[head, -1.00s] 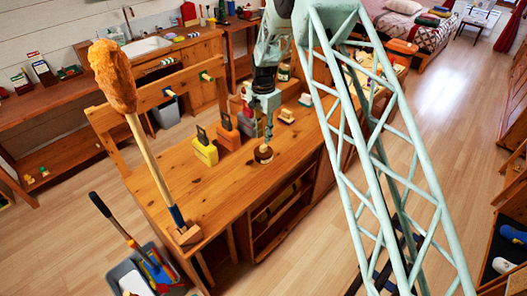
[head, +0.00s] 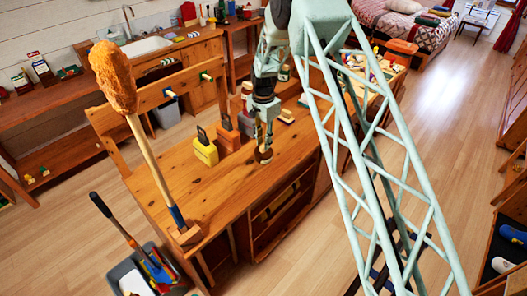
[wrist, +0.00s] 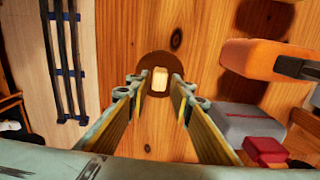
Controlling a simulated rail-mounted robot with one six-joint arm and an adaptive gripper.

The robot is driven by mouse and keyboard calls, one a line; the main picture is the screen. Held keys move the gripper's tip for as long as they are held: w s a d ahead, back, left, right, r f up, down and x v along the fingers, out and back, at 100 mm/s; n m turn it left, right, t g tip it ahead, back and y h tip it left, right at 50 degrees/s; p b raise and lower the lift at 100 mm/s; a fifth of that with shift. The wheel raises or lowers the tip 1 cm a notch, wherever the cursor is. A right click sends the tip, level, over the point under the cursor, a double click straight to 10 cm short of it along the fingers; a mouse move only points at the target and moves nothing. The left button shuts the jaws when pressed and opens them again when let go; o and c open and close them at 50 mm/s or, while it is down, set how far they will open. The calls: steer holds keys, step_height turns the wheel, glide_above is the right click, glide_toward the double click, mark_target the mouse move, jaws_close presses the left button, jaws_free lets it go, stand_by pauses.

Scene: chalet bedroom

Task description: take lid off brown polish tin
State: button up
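The brown polish tin (head: 263,155) is a small round dark brown tin on the wooden bench top. In the wrist view the tin (wrist: 160,58) has a pale rounded rectangle on its top, and my fingertips partly cover its sides. My gripper (head: 264,142) points down right over the tin. In the wrist view my gripper (wrist: 161,88) has its two fingers apart, one on each side of the tin. I cannot tell whether the fingers touch it. A separate lid cannot be made out.
A yellow container (head: 205,152), an orange one (head: 228,137) and grey-and-red things stand on the bench (head: 205,195) behind and beside my gripper. A long-handled orange duster (head: 115,78) stands at the bench's near left end. The bench top in front is mostly clear.

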steer(key=shift+f, duration=1.5)
steer(key=shift+c, duration=0.7)
steer(key=c, duration=0.5)
